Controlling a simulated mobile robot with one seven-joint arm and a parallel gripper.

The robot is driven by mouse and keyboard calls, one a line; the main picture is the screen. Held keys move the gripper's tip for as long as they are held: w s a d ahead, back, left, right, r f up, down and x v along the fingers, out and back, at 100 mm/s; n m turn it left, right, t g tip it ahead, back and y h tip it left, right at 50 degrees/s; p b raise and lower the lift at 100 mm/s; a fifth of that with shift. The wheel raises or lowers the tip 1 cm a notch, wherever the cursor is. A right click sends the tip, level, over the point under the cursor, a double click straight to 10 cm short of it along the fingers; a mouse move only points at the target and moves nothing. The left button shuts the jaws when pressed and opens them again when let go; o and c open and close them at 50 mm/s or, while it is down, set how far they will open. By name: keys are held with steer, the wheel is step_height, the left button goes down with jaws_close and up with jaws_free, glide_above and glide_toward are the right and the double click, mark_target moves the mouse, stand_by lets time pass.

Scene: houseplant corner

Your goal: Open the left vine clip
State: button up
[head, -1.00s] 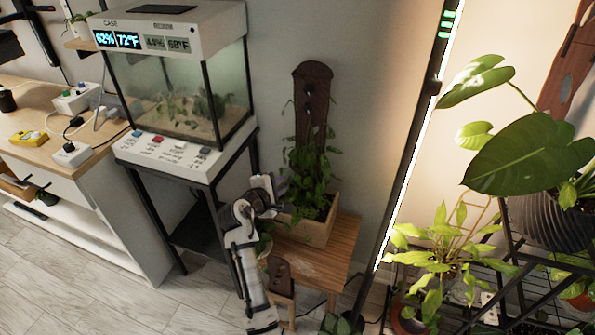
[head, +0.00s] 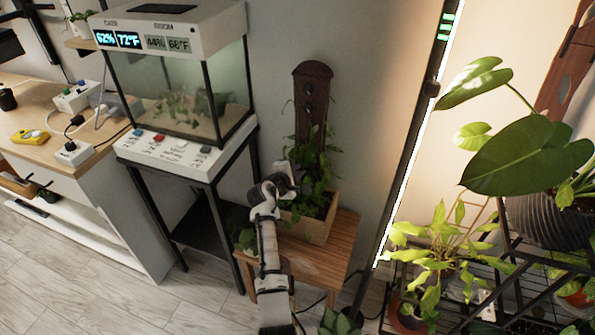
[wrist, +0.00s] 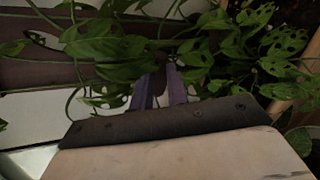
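A dark wooden plank (head: 313,75) stands upright in a planter box (head: 318,232), with a leafy vine (head: 318,160) on its lower part. Small dark round fittings (head: 308,88) sit on the plank; I cannot tell which is the left vine clip. My gripper (head: 294,180) is at the vine's lower left, in front of the plank. In the wrist view its two purplish fingers (wrist: 160,88) stand a little apart among the leaves (wrist: 108,50), pointing toward the plank (wrist: 40,76). Leaves hide the area around the fingertips, and no clip shows clearly there.
The planter stands on a small wooden bench (head: 338,255). A glass terrarium (head: 180,85) on a black-legged stand is left of my arm. A lit lamp pole (head: 408,135) and a rack of potted plants (head: 515,255) are on the right. Grey floor is free at front left.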

jaws_close()
